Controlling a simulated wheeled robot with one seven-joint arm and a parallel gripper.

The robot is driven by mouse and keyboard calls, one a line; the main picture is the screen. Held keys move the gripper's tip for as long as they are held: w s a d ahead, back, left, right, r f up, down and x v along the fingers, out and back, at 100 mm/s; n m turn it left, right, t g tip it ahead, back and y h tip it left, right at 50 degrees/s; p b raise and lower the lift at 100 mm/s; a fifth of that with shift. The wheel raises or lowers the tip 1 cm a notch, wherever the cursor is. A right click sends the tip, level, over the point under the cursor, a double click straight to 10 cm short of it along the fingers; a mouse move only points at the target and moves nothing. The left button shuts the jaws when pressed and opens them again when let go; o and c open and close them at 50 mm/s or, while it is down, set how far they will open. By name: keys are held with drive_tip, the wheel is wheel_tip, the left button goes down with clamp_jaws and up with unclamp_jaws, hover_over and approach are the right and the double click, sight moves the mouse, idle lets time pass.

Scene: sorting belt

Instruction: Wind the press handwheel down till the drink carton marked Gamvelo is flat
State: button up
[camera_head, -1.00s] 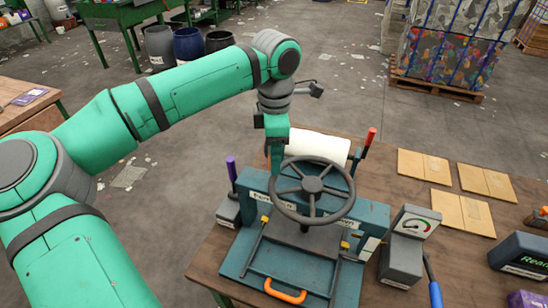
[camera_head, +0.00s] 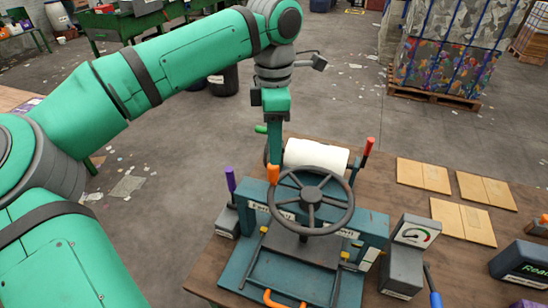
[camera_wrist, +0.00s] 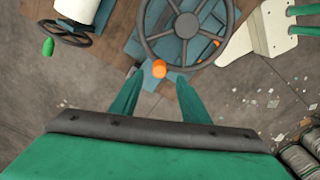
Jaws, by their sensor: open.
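The press (camera_head: 372,222) stands on the table with its dark handwheel (camera_head: 327,228) on top. An orange knob (camera_head: 273,174) sits upright at the wheel's far-left rim. My gripper (camera_head: 275,158) is above and just behind the knob, pointing down. In the wrist view its two green fingers (camera_wrist: 159,98) are spread and empty, and the orange knob (camera_wrist: 159,69) shows just beyond their tips, roughly centred between them. I cannot make out contact with the knob. No drink carton or Gamvelo mark is visible; the wheel and press head cover much of the press bed.
A white roll (camera_head: 316,153) with a green-handled crank lies behind the press. A purple-topped lever (camera_head: 230,180) and a red-topped lever (camera_head: 369,146) stand either side. A gauge box (camera_head: 411,231) is at right. Several flat cardboard pieces (camera_head: 462,221) lie farther right.

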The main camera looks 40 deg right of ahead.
drive_tip(key=shift+r, duration=1.45)
drive_tip(key=shift+w, duration=0.1)
